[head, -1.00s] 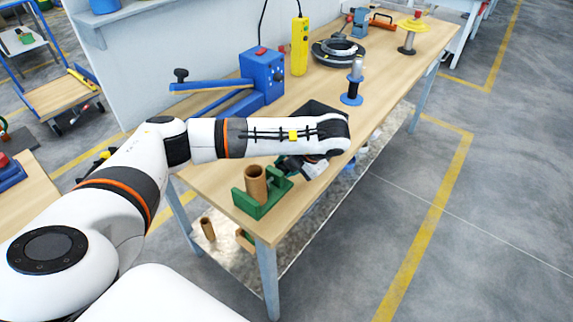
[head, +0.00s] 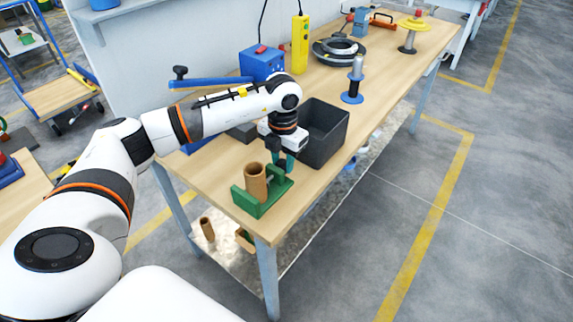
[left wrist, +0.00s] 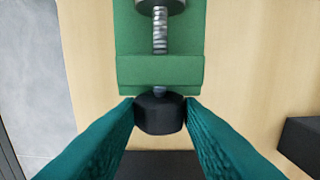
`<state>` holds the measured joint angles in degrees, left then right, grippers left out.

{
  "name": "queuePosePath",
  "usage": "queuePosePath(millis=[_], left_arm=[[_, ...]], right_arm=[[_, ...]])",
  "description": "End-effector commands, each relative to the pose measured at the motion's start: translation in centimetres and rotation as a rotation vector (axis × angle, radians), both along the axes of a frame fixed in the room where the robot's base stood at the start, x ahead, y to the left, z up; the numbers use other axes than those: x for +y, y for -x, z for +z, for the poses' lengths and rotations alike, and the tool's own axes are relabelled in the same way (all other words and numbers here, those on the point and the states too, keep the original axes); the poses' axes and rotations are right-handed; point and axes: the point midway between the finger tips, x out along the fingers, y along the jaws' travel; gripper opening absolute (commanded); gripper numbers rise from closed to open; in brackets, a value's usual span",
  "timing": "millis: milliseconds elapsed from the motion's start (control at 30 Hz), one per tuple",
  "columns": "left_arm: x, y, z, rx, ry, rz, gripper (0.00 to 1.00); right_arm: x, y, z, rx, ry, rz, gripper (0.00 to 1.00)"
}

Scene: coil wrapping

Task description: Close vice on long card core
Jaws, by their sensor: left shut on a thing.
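The green vice (head: 272,201) sits at the near corner of the wooden bench, with the brown card core (head: 256,182) standing upright in it. In the left wrist view, the green vice block (left wrist: 160,71) shows with its threaded screw (left wrist: 159,30) and black knob (left wrist: 158,113). My left gripper (head: 284,166) points down at the screw end of the vice. Its teal fingers (left wrist: 159,115) are shut on the black knob, one on each side. The core is out of the left wrist view, so its contact with the jaw cannot be told. My right gripper is not in view.
A dark open bin (head: 325,135) stands just behind my left gripper. A blue machine (head: 262,63), a yellow control box (head: 299,45) and a blue-based spindle (head: 353,88) stand further back. Another card tube (head: 207,229) is on the lower shelf.

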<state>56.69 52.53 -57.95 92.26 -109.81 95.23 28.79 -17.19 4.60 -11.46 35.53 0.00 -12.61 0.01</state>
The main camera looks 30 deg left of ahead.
Motion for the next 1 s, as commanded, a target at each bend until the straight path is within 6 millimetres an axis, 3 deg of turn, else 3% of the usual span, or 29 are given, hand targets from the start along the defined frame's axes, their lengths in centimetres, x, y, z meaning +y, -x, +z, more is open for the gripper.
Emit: queuePosePath(millis=[333, 600, 867, 900, 933, 1000], left_arm=[[0.3, 0.0, -0.1, 0.005, 0.052, 0.002, 0.19], [1.1, -0.1, -0.4, 0.026, 0.325, 0.005, 0.19], [1.0, -0.1, -0.1, 0.027, 0.357, 0.001, 0.19], [1.0, -0.1, -0.1, 0.027, 0.357, 0.001, 0.40], [1.0, -0.1, -0.1, 0.027, 0.357, 0.001, 0.45], [1.0, -0.1, -0.1, 0.027, 0.356, 0.000, 0.45]], right_arm=[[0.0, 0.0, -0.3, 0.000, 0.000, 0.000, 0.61], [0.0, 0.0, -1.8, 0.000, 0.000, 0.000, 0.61], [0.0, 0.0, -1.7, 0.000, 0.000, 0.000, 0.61], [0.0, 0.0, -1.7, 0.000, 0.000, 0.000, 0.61], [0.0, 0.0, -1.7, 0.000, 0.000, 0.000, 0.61], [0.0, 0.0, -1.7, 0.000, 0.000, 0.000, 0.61]])
